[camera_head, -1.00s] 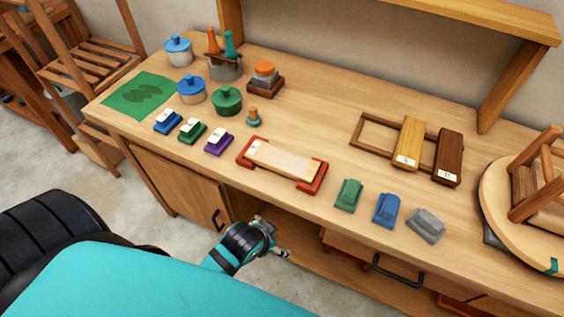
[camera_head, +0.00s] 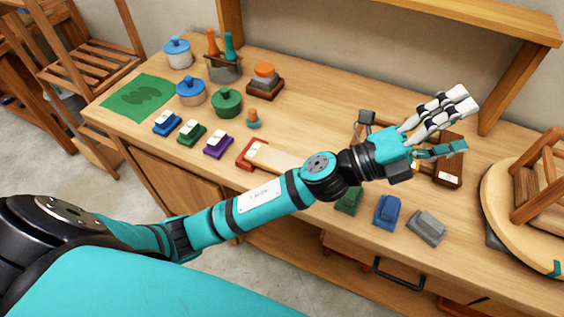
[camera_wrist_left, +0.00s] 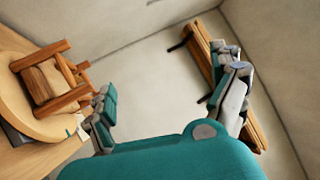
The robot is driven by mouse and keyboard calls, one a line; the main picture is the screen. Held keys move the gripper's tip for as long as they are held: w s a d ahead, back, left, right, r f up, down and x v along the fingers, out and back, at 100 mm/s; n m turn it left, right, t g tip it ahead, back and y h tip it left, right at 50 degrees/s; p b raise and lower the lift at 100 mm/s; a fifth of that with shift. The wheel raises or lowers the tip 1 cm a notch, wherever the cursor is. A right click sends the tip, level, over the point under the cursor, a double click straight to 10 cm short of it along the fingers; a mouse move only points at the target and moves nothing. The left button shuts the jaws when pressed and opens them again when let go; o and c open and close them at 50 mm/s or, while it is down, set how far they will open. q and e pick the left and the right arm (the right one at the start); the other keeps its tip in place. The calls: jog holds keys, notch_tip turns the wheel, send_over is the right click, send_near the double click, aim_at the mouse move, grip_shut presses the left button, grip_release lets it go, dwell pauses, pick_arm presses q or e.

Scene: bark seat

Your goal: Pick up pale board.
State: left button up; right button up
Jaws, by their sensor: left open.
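The pale board (camera_head: 272,158) lies across a red holder (camera_head: 246,154) on the workbench. My left forearm passes in front of it and hides its right part and the holder's right end. My left gripper (camera_head: 464,124) is open and empty, to the right of the pale board and above the wooden frame. In the left wrist view the open fingers (camera_wrist_left: 170,98) have nothing between them, and the pale board is not seen there.
Green, blue (camera_head: 388,210) and grey (camera_head: 427,227) blocks stand near the front edge. A stool (camera_head: 540,185) rests on a round board at right, also in the left wrist view (camera_wrist_left: 52,80). Pots (camera_head: 191,90) stand at left.

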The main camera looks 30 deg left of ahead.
pick_arm(q)
jog(key=s+d+m+g+h, duration=0.2)
jog(key=s+d+m+g, duration=0.3)
jog(key=m+g, duration=0.45)
jog(key=m+g+y, duration=0.4)
jog(key=m+y, duration=1.1)
jog(key=y, duration=1.1)
send_near(282, 161)
jog(key=p+x, duration=0.1)
jog(key=x, duration=0.2)
jog(key=shift+s+a+f+n+p, duration=0.15)
jog(key=shift+f+n+p, duration=0.1)
jog(key=shift+f+p, duration=0.1)
jog(key=p+x, duration=0.2)
jog(key=x, duration=0.3)
jog(key=shift+a+f, duration=0.1)
jog(key=shift+f, duration=0.1)
jog(key=c, duration=1.4)
